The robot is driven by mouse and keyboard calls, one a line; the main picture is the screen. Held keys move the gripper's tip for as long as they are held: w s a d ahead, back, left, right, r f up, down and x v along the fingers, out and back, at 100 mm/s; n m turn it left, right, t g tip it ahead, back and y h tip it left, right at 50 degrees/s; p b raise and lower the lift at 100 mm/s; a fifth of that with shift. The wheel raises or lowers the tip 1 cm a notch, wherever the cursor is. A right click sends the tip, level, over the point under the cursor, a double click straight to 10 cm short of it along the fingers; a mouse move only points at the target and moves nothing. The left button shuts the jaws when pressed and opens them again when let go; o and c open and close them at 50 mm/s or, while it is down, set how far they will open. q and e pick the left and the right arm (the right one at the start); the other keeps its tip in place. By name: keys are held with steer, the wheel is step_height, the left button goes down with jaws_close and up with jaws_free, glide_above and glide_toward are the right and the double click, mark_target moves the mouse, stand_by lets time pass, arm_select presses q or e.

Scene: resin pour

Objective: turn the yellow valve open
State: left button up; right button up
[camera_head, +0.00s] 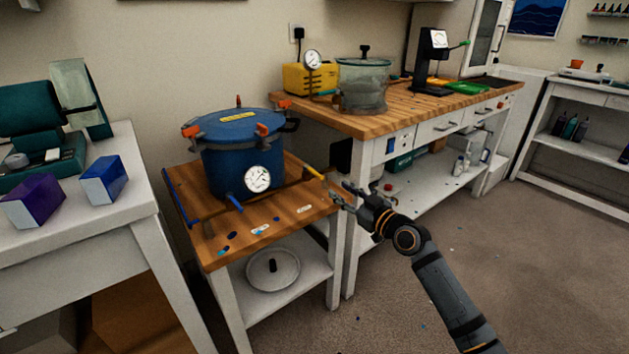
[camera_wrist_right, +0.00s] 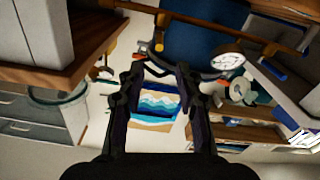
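The yellow valve (camera_head: 313,172) shows as a short yellow lever near the right edge of the wooden-topped stand, beside a brown pipe by the blue pressure pot (camera_head: 228,172). The pot has a white dial gauge (camera_head: 257,179) and orange-ended clamps. My right gripper (camera_head: 338,192) is just right of the yellow lever, its fingertips close to the lever's lower end; whether they touch I cannot tell. In the right wrist view, its fingers (camera_wrist_right: 160,72) are apart with nothing clearly held, and I cannot make out the yellow lever. My left gripper is not in view.
The wooden-topped stand (camera_head: 282,216) holds small blue pieces and a blue bar at its left. A white table (camera_head: 128,222) with purple and blue boxes stands left. A long bench (camera_head: 385,118) with a glass chamber (camera_head: 362,88) stands behind.

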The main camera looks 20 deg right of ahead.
mark_target(323, 179)
steer(key=b+x, duration=0.1)
steer(key=x, duration=0.9)
steer(key=shift+w+f, duration=0.1)
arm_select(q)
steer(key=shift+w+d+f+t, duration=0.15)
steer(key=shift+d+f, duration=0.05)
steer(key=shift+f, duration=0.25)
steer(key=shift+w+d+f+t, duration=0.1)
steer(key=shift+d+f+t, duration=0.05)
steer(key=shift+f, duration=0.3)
arm_select(e)
steer(key=shift+c, duration=0.3)
jaws_close()
